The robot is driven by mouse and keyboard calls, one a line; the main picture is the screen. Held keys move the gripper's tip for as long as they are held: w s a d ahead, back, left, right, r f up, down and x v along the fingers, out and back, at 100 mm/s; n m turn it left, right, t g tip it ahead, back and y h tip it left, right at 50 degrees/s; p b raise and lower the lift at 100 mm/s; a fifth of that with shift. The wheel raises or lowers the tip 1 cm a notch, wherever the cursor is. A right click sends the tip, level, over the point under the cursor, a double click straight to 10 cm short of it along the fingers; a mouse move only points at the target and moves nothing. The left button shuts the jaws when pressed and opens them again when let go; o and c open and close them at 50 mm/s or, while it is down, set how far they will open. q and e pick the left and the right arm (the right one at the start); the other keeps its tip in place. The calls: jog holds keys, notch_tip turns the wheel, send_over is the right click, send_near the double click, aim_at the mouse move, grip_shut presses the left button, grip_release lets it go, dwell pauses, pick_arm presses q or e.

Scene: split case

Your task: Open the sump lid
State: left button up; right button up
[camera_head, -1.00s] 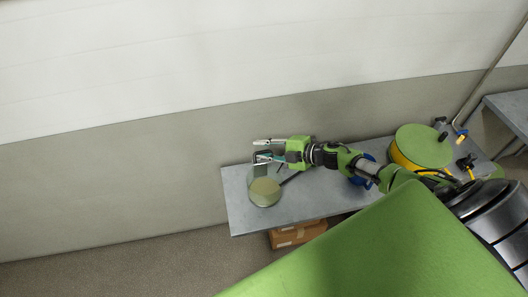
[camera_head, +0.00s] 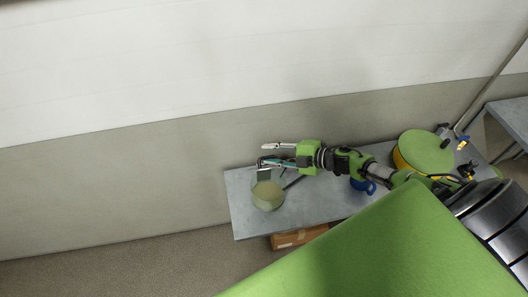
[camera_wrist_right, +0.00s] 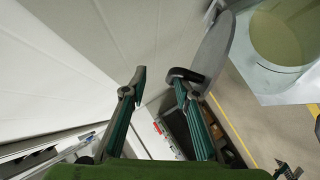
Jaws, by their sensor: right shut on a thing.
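The sump is a round, pale green container (camera_head: 268,197) near the left end of the grey bench. In the right wrist view its round opening (camera_wrist_right: 287,32) is uncovered, with a greenish inside. The sump lid (camera_wrist_right: 216,52) is a grey disc seen nearly edge-on, tilted up beside the opening. My right gripper (camera_head: 266,154) is above the back of the sump. In the wrist view (camera_wrist_right: 160,82) its fingers look spaced, with a dark handle (camera_wrist_right: 186,75) at the right fingertip. It is shut on what looks like this lid handle; the exact contact is unclear. My left gripper is out of view.
A yellow drum with a green top (camera_head: 425,152) stands at the bench's right end, with a blue object (camera_head: 363,186) nearer the middle. A cardboard box (camera_head: 298,238) is under the bench (camera_head: 243,222). The wall (camera_head: 150,165) is close behind. Another bench (camera_head: 512,112) is at right.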

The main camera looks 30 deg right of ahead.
pick_arm(q)
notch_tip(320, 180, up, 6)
jog(key=p, duration=0.5)
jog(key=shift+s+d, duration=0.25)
pick_arm(e)
jog(key=s+d+r, duration=0.6)
jog(key=d+r, duration=0.2)
jog(key=shift+s+d, duration=0.25)
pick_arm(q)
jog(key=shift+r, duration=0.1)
pick_arm(e)
jog(key=v, duration=1.2)
jog(key=shift+s+a+f, duration=0.1)
jog(key=shift+a, duration=0.05)
